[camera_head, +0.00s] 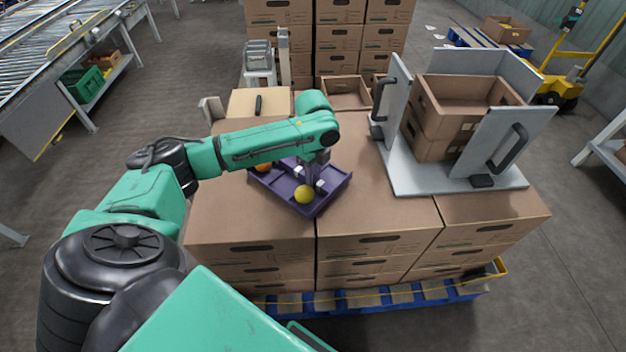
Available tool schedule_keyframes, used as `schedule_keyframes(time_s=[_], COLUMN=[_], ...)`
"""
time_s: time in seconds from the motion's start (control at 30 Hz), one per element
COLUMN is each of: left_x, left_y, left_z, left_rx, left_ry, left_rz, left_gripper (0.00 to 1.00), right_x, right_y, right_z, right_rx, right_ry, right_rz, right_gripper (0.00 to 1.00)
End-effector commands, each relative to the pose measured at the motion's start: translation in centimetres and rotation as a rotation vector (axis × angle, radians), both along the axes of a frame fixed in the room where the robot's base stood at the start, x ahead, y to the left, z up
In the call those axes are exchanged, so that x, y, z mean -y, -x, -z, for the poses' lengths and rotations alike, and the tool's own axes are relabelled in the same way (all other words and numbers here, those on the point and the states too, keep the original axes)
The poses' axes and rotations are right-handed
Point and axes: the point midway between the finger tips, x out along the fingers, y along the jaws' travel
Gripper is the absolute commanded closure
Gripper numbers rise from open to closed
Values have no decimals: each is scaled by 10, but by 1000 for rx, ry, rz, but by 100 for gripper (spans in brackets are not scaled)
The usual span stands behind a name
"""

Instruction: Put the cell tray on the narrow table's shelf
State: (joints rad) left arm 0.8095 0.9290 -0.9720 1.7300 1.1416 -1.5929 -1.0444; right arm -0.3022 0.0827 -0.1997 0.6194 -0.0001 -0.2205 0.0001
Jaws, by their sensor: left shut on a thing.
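The purple cell tray (331,199) is over the cardboard boxes stacked on the pallet, near the middle of the head view. It holds a yellow round fruit (304,194) at its front and an orange one (264,167) at its left. My left gripper (313,182) comes down from above over the tray's middle and is shut on the tray. The forearm and gripper hide part of the tray. I cannot tell whether the tray touches the boxes. My right gripper is out of view. I cannot tell which piece of furniture is the narrow table.
A grey holder (409,181) with upright handled plates and open cartons (436,134) stands right of the tray. A conveyor (58,62) and a shelf with a green crate (83,82) are at left. A grey table (604,150) is cut off at right.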

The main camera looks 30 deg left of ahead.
Motion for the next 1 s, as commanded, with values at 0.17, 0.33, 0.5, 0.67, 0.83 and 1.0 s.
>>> schedule_keyframes(time_s=[0.17,0.33,0.5,0.67,0.83,1.0], left_x=[0,0,0,0,0,0], left_y=[-1,-1,0,0,-1,-2], left_z=[14,14,14,14,5,-35], left_rx=[3,3,2,2,4,7], left_ry=[-1,-1,-1,-1,0,0], left_rz=[-1,0,-1,-1,0,-1], left_gripper=[100,100,46,46,46,46], right_x=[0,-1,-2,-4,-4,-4], right_y=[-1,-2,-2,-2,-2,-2], right_z=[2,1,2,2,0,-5], right_rx=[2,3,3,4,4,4], right_ry=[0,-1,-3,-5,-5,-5], right_rz=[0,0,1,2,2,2], right_gripper=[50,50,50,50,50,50])
